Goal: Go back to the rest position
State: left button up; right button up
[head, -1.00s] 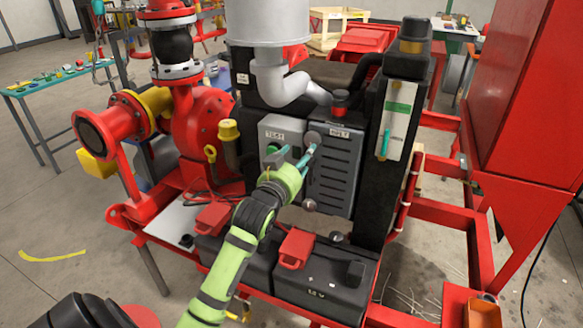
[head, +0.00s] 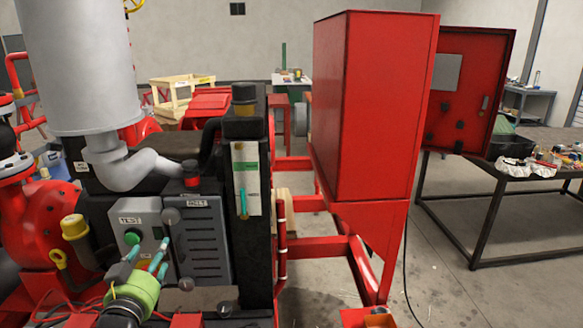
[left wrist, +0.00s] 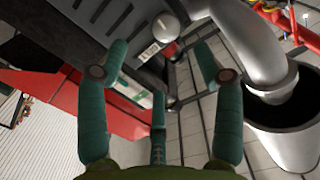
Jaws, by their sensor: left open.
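My left gripper (head: 146,262) shows at the lower left of the head view, with a green wrist and teal fingers. It is open and empty, in front of the grey test box (head: 143,238) and the vented belt cover (head: 202,245) of the pump skid. In the left wrist view its teal fingers (left wrist: 160,110) are spread with nothing between them. The green button (head: 132,237) on the test box shows just above the fingers. I cannot tell whether the fingers touch the box or the cover. My right gripper is not in view.
A tall red cabinet (head: 365,110) stands right of the skid, with an open red door (head: 468,85) behind it. A dark table (head: 520,180) with loose items stands at the right. A grey exhaust pipe (head: 125,165) rises at the left.

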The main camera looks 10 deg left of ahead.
pick_arm(q)
jog(key=s+d+f+m+g+h, duration=0.1)
jog(key=s+d+f+g, duration=0.2)
jog(key=s+d+f, duration=0.35)
jog(key=s+d+f+g+h, duration=0.1)
jog(key=s+d+f+g, duration=0.25)
jog(key=f, duration=0.55)
jog(key=s+d+f+g+h, duration=0.1)
jog(key=s+d+f+g, duration=0.35)
jog(key=s, duration=0.45)
jog(key=s+d+f+g+h, duration=0.1)
jog(key=s+d+f+g, duration=0.2)
jog(key=s+f, duration=0.4)
jog(key=s+f+m+g, duration=0.1)
jog(key=s+f, duration=0.1)
jog(key=f, duration=0.9)
jog(key=s+f, duration=0.2)
jog(key=f, duration=1)
jog(key=s+a+f+g+b, duration=0.1)
jog(key=s+a+f, duration=0.1)
jog(key=s+f, duration=1.1)
jog(key=shift+s+a+f+b, duration=0.3)
jog(key=shift+s+a, duration=0.05)
jog(key=shift+s, duration=0.6)
